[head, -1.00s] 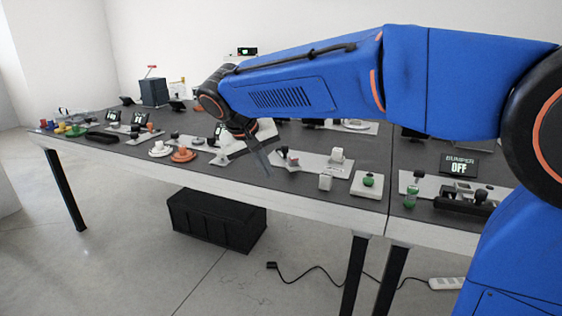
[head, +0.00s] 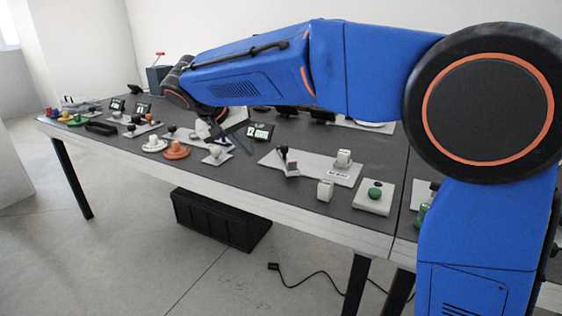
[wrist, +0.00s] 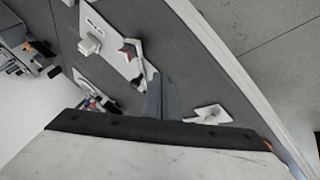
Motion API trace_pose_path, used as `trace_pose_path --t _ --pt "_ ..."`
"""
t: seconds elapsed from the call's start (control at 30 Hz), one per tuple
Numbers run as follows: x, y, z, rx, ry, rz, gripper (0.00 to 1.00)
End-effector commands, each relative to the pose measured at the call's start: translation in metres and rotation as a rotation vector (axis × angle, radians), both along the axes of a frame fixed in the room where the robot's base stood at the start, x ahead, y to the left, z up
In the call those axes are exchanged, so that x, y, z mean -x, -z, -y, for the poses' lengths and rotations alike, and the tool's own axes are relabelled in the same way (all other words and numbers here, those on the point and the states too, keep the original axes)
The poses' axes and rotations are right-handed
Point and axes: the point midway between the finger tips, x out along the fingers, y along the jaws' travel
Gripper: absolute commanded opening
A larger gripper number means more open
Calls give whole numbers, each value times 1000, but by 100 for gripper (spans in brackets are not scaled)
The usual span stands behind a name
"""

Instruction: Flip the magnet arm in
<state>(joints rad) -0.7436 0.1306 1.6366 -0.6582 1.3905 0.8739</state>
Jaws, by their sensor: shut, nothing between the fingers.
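A light plate (head: 325,173) on the dark tabletop bears a white block (head: 343,159) and a small arm-like part with a black top and a reddish piece (head: 289,162), which looks like the magnet arm. In the wrist view the plate (wrist: 97,33) shows at upper left, with the arm-like part (wrist: 134,52) beyond my fingertips. My gripper (head: 243,147) is shut and empty, above the table to the left of that plate. Its fingers also show in the wrist view (wrist: 162,88). I cannot tell the arm's exact hinge position.
A loose white block (head: 325,190) and a pad with a green knob (head: 374,196) are near the table's front edge. A white-knobbed plate (head: 217,156) and orange (head: 177,151) and white round pieces (head: 154,144) lie to the left. A small display (head: 260,132) stands behind my gripper.

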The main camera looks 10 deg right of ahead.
Motion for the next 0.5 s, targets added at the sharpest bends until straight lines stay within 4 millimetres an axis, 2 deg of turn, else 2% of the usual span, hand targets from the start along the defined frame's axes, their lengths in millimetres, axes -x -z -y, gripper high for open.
trace_pose_path --t 0.33,0.5 --pt "-1 2 1 0 0 -1 0" --pt "-8 16 9 2 2 -2 0"
